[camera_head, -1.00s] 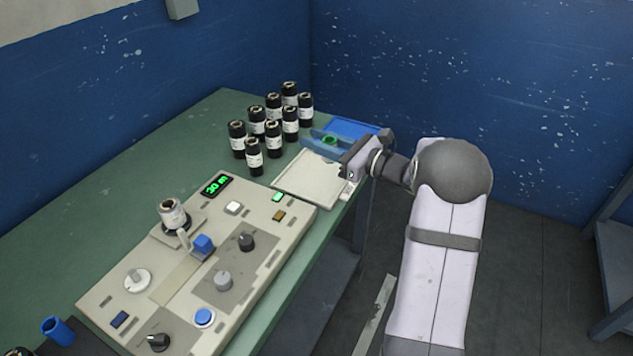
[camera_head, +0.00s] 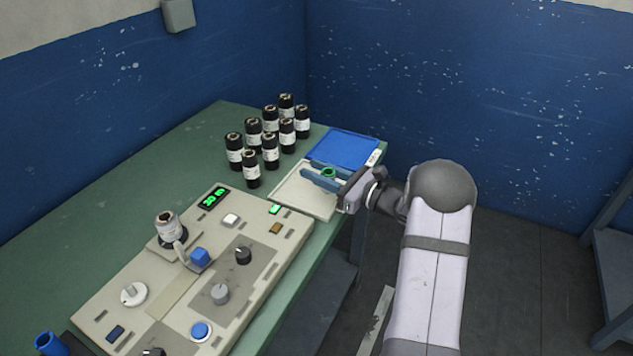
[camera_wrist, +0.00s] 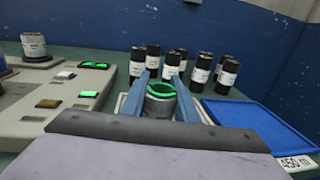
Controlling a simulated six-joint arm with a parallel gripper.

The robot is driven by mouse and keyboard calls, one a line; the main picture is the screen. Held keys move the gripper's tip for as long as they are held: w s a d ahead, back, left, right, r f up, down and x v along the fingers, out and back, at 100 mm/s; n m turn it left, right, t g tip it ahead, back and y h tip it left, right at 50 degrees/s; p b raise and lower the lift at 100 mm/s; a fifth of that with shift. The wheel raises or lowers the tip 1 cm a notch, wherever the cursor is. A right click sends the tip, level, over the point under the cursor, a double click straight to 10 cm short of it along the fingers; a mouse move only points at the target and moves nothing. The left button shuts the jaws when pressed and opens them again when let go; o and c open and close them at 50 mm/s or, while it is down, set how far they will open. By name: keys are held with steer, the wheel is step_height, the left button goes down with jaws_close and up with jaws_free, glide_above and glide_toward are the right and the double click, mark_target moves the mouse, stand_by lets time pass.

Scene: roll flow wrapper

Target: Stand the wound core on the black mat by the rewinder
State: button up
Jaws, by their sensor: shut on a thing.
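My gripper (camera_head: 322,178) is shut on a short grey core with a green rim (camera_head: 328,172). The core is upright between the two blue fingers, and the wrist view shows its open green top (camera_wrist: 161,90). Both are above the beige tray (camera_head: 297,199); the gap beneath the core cannot be judged. The rewinder (camera_head: 175,287) is the beige console at left, with a labelled roll (camera_head: 167,225) on its spindle. A dark patch (camera_head: 78,351) shows at the lower left picture edge; I cannot tell if it is the black mat.
Several black labelled rolls (camera_head: 250,169) stand behind the beige tray. A blue tray (camera_head: 345,148) lies beyond it and looks empty. A blue tube (camera_head: 50,343) stands at the lower left. Green table (camera_head: 150,165) is bare behind the console.

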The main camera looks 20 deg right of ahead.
steer(key=shift+f, duration=1.75)
steer(key=shift+f, duration=0.1)
steer(key=o, duration=1)
steer(key=shift+r, duration=0.2)
steer(key=b+v, duration=0.1)
steer(key=v, duration=1)
steer(key=shift+f, duration=0.1)
steer(key=shift+o, duration=0.6)
steer(key=shift+s+d, duration=0.35)
steer(key=shift+s, duration=0.05)
